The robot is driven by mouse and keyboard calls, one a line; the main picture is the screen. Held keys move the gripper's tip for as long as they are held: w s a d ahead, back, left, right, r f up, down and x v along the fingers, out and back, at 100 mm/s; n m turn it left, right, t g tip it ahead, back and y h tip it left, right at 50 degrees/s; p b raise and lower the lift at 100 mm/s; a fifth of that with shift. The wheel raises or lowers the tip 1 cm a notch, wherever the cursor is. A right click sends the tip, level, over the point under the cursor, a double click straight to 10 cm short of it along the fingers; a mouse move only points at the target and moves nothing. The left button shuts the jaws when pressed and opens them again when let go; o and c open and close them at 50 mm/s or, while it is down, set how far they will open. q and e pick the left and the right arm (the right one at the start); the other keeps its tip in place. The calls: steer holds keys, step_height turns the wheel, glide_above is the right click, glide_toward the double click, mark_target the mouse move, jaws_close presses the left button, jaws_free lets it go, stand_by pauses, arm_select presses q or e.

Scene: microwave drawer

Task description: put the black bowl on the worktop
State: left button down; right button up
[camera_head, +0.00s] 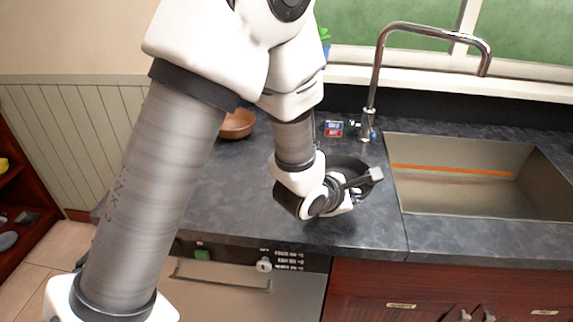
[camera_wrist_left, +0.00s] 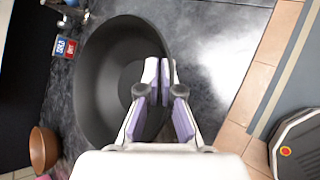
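The black bowl (camera_head: 347,162) is over the dark worktop (camera_head: 240,200), left of the sink, partly hidden behind my left gripper. In the left wrist view the black bowl (camera_wrist_left: 100,75) is seen from above, empty. My left gripper (camera_head: 353,199) is at the bowl's near rim. In the left wrist view its fingertips (camera_wrist_left: 159,72) converge on the rim, one inside the bowl and one outside. I cannot tell whether the bowl's base touches the worktop. My right gripper is not in view.
A sink (camera_head: 470,180) with a tall tap (camera_head: 374,85) lies to the right. A brown bowl (camera_head: 237,124) and a small blue and red box (camera_head: 333,128) stand at the back. A dishwasher front (camera_head: 240,292) is below the worktop's front edge.

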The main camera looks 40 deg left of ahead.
arm_select(q)
steer(key=w+a+p, duration=0.1)
steer(key=w+a, duration=0.1)
steer(key=shift+w+a, duration=0.1)
steer(key=shift+a, duration=0.3)
steer(key=w+a+p, duration=0.1)
steer(key=a, duration=0.2)
steer(key=w+a+p, duration=0.1)
steer(key=a, duration=0.2)
steer(key=w+a+f+p, duration=0.1)
steer(key=w+a, duration=0.1)
steer(key=a, duration=0.2)
steer(key=shift+p, duration=0.35)
steer(key=f, duration=0.2)
steer(key=f+p, duration=0.1)
steer(key=shift+w+a+f, duration=0.25)
steer(key=shift+f, duration=0.15)
steer(key=shift+a+f, duration=0.15)
steer(key=shift+f, duration=0.15)
steer(key=c, duration=1.3)
jaws_free()
